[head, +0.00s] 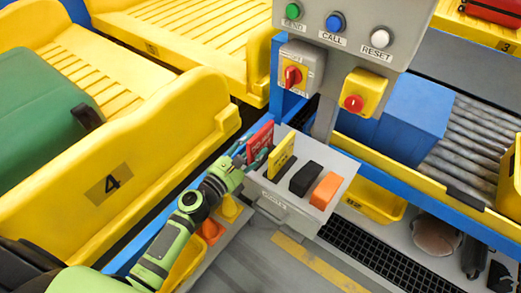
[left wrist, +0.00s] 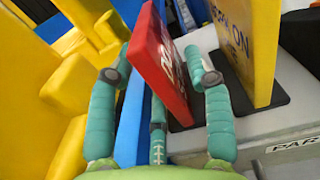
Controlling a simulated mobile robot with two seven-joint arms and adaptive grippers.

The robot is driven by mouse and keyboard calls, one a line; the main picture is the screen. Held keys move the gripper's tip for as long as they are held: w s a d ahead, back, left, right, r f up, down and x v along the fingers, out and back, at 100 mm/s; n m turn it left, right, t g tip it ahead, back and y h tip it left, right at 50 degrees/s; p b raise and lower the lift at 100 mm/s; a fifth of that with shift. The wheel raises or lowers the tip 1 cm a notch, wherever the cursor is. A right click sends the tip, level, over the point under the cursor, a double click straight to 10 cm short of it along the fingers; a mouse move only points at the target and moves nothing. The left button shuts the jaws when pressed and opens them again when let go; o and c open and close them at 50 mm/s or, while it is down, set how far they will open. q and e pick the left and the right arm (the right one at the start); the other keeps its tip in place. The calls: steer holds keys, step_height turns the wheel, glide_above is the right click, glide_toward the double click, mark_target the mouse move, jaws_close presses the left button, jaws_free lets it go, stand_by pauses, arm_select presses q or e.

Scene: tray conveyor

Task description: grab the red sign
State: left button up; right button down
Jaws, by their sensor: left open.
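The red sign (head: 260,142) stands upright at the left end of a grey tray (head: 290,213), beside a yellow sign (head: 282,154). My left gripper (head: 249,158) is open at the red sign. The yellow sign (left wrist: 246,45) stands just right of that finger on a black base. My right gripper is out of view.
A black block (head: 306,178) and an orange block (head: 326,190) share the tray. A grey control box (head: 350,35) with buttons hangs above, with red knobs below it. Yellow trays (head: 130,150) fill the left, one holding a green suitcase (head: 45,105).

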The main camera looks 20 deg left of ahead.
mark_target(259, 141)
arm_select(q)
steer(key=x, duration=0.3)
steer(key=shift+w+d, duration=0.2)
steer(key=shift+w, duration=0.15)
jaws_close()
steer(key=shift+r, duration=0.1)
